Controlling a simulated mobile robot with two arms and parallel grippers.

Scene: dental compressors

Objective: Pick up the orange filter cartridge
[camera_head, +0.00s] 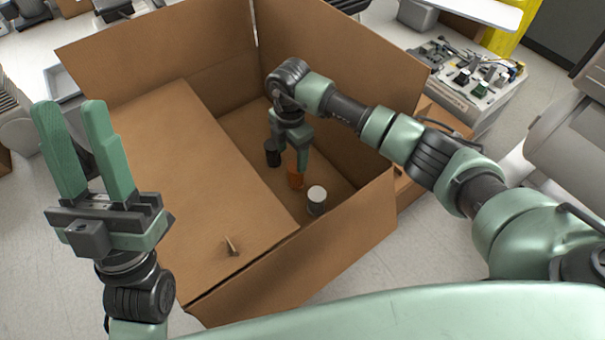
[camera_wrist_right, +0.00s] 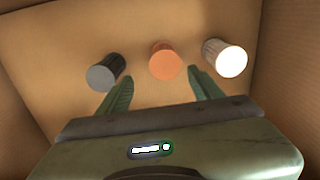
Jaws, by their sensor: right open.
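The orange filter cartridge (camera_head: 296,180) stands on the floor of a big open cardboard box (camera_head: 345,228), between a black cartridge (camera_head: 272,153) and a white-topped cartridge (camera_head: 316,200). In the right wrist view the orange cartridge (camera_wrist_right: 165,62) lies just past the fingertips, centred on the gap. My right gripper (camera_wrist_right: 160,85) is open and reaches down into the box; in the head view its finger (camera_head: 303,155) partly hides the orange cartridge. My left gripper (camera_head: 80,110) is open and empty, raised at the left of the box with its fingers pointing up.
In the right wrist view the dark cartridge (camera_wrist_right: 105,72) is left of the orange one and the white cartridge (camera_wrist_right: 225,58) is right of it. A cardboard panel (camera_head: 190,160) covers the box's left part. A tray of parts (camera_head: 470,80) stands outside, behind right.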

